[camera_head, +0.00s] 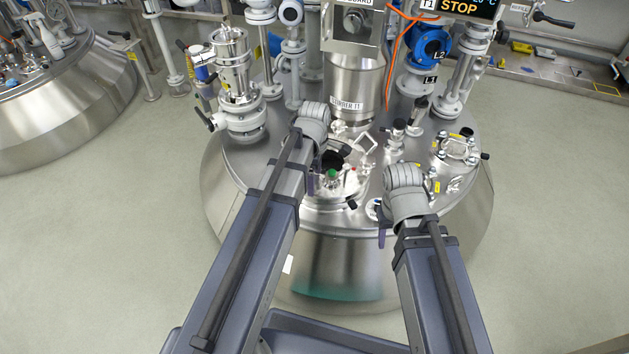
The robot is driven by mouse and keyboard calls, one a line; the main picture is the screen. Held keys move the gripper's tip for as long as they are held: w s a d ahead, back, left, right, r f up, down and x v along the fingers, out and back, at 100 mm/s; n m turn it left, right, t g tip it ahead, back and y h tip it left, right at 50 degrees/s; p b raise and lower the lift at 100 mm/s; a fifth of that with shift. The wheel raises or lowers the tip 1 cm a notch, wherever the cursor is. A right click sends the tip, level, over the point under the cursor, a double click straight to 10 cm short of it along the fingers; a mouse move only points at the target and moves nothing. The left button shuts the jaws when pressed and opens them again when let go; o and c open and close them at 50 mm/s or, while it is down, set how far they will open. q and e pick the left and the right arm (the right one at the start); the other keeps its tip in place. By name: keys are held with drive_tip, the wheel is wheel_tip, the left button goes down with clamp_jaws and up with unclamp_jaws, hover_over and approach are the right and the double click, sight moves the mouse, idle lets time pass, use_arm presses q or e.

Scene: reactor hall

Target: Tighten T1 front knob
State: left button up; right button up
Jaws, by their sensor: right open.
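The T1 reactor is a large steel vessel with a domed lid (240,165), standing in front of me. A small black knob (352,204) sits at the front edge of a round opening fitting (335,190) on the lid; I cannot tell whether it is tight. My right gripper (382,224) is open at the front of the lid, right of this knob and apart from it; my wrist partly hides it. My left gripper (316,180) is beside the fitting on its left, mostly hidden by my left arm, so its jaw state is unclear.
The stirrer column (355,85) rises behind the fitting. A valve stack (235,90) stands left, a blue valve (430,47) back right, and a bolted sight port (457,148) right. An orange cable (393,55) hangs behind. Another vessel (75,100) stands far left; floor is clear on both sides.

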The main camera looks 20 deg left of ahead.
use_arm(q)
drive_tip(key=c, duration=1.4)
drive_tip(key=shift+o, duration=0.2)
drive_tip(key=shift+m, duration=0.3)
drive_tip(key=m, duration=0.4)
drive_tip(key=shift+m, duration=0.4)
drive_tip(key=m, duration=0.5)
drive_tip(key=shift+w+m, duration=0.1)
drive_tip(key=shift+m, duration=0.3)
drive_tip(key=o, duration=1.4)
drive_tip(key=shift+c, duration=0.2)
